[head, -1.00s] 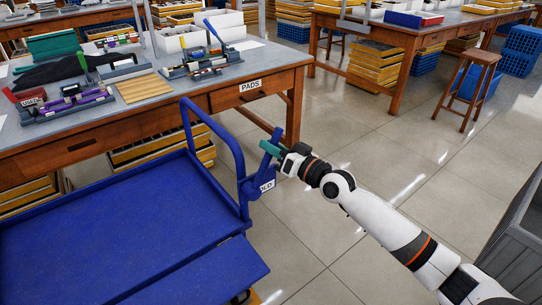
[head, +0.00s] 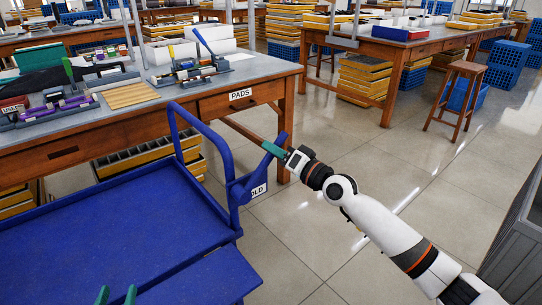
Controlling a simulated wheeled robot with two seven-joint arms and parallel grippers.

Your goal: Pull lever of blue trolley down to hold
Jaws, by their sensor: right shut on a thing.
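The blue trolley (head: 110,225) stands at the lower left, with a looped push handle (head: 205,135) at its right end. Its blue lever (head: 281,140) sticks up and leans right, beside a plate (head: 259,190) reading "OLD", its first letter hidden. My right gripper (head: 275,150) is shut on the lever near its upper end; its green fingers cover part of it. My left gripper (head: 117,297) shows only as two green fingertips at the bottom edge, over the trolley's deck. The tips are apart with nothing visible between them; the rest is out of view.
A wooden workbench (head: 150,115) with a "PADS" drawer stands just behind the trolley, carrying tools and trays. A stool (head: 460,100) and another bench (head: 400,50) stand farther back. A grey bin (head: 515,240) is at the right edge. The tiled floor between is open.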

